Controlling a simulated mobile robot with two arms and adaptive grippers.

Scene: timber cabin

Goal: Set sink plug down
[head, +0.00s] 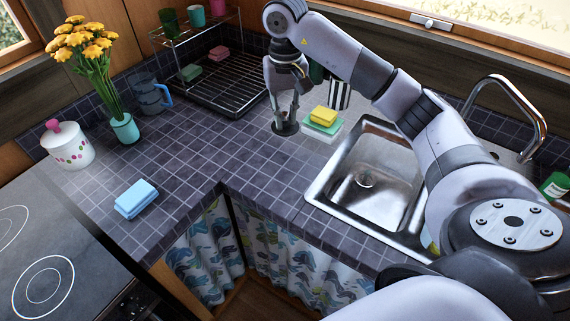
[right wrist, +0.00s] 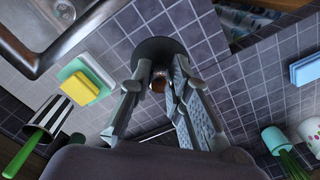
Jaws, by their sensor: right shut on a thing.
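The sink plug (head: 285,128) is a dark round disc at the counter surface, left of the sink. My right gripper (head: 287,112) points down over it and is shut on its top. In the right wrist view the plug (right wrist: 150,45) is a dark disc beyond the fingertips, and my right gripper (right wrist: 160,80) has its fingers around a small knob at its centre. Whether the plug rests fully on the tiles or hovers just above them I cannot tell. My left gripper is not in view.
The steel sink (head: 365,185) lies right of the plug. A yellow and green sponge (head: 324,116) sits on a white holder close by, before a striped cup (head: 339,94). A dish rack (head: 225,85) stands behind left. Tiles left of the plug are clear towards blue sponges (head: 136,198).

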